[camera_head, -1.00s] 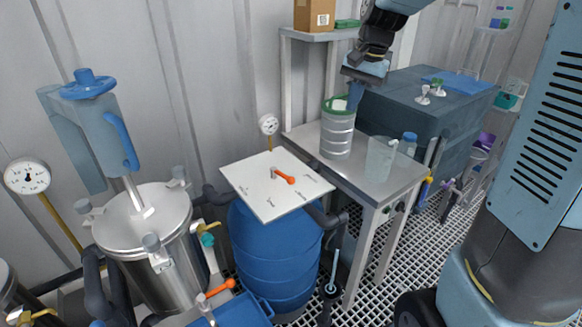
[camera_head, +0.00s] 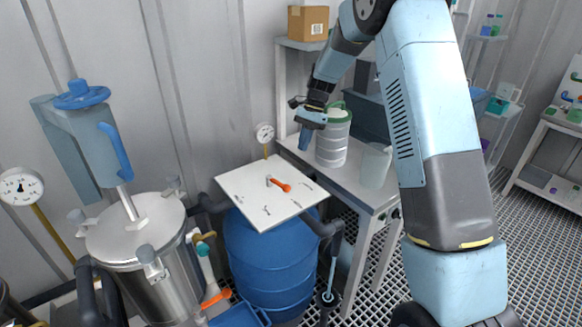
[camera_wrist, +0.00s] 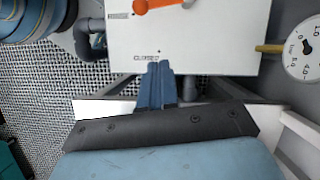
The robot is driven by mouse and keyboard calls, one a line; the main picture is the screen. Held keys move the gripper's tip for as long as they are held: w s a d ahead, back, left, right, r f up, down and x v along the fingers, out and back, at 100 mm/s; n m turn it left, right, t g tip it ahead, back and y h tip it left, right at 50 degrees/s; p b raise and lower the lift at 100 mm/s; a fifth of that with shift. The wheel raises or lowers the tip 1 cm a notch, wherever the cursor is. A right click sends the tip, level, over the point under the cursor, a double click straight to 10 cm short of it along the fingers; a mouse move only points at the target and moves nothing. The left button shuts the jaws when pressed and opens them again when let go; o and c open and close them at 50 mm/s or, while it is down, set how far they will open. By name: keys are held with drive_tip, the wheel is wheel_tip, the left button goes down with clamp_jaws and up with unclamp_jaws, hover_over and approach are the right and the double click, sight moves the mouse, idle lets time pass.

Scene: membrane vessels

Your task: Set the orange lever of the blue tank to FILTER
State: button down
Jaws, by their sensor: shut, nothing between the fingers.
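The blue tank (camera_head: 270,258) stands in the middle of the head view with a square white plate (camera_head: 247,205) on top. An orange lever (camera_head: 281,185) sits near the plate's middle and points to the right in the head view. In the wrist view the plate (camera_wrist: 210,40) carries a readable CLOSED label, and the lever (camera_wrist: 142,5) is cut off by the top edge. The FILTER label cannot be made out. My gripper (camera_head: 304,143) is shut and empty, beyond the plate's far right side and apart from the lever. Its closed fingers (camera_wrist: 157,88) show in the wrist view.
A gauge (camera_head: 265,132) rises behind the plate. A steel vessel (camera_head: 140,235) stands left. A second orange handle (camera_head: 216,298) is low in front.

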sight(278, 183)
drive_tip(key=x, duration=0.3)
drive_tip(key=s+a+x, duration=0.1)
drive_tip(key=x, duration=0.3)
drive_tip(key=r+x, duration=0.1)
drive_tip(key=x, duration=0.2)
drive_tip(key=shift+s+a+f, duration=0.35)
drive_tip(key=shift+s+a, duration=0.1)
drive_tip(key=shift+s, duration=0.05)
drive_tip(key=shift+s+a, duration=0.4)
drive_tip(key=shift+a, duration=0.05)
drive_tip(key=shift+a, duration=0.15)
